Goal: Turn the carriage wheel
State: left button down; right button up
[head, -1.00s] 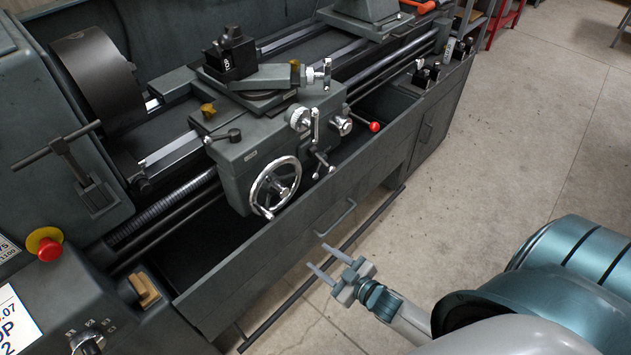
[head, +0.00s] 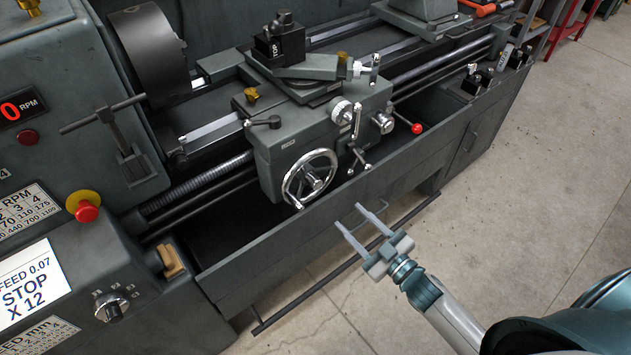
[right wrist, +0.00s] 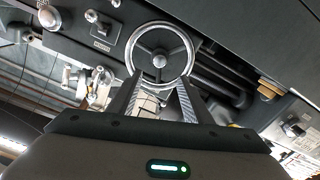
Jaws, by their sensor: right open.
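The carriage wheel (head: 310,178) is a chrome spoked handwheel on the front of the grey lathe carriage (head: 275,140). In the right wrist view the wheel (right wrist: 159,26) shows ahead of the fingertips, at the top of the picture. My right gripper (head: 356,227) is open and empty. In the head view it is below and to the right of the wheel, in front of the lathe's tray, and apart from the wheel. In the right wrist view its two fingers (right wrist: 160,90) point toward the wheel with a gap between them. My left gripper is not seen.
A red-knobbed lever (head: 416,128) sticks out right of the wheel. The tray's front wall (head: 300,225) and a long foot bar (head: 320,283) run below it. A red emergency button (head: 87,211) is at the left. The concrete floor (head: 530,170) at right is clear.

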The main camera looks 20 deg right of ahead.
jog(key=p, duration=0.2)
send_near(318, 186)
jog(key=x, duration=0.5)
jog(key=shift+d+r, duration=0.1)
jog(key=shift+r, duration=0.05)
jog(key=x, duration=0.5)
jog(key=shift+p, duration=0.4)
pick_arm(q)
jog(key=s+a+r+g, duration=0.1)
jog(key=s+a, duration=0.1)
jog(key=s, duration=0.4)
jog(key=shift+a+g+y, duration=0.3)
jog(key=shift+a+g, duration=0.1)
pick_arm(e)
jog(key=shift+x, duration=0.75)
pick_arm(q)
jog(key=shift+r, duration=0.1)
pick_arm(e)
grip_shut()
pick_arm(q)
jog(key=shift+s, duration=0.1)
pick_arm(e)
jog(key=shift+n, duration=0.4)
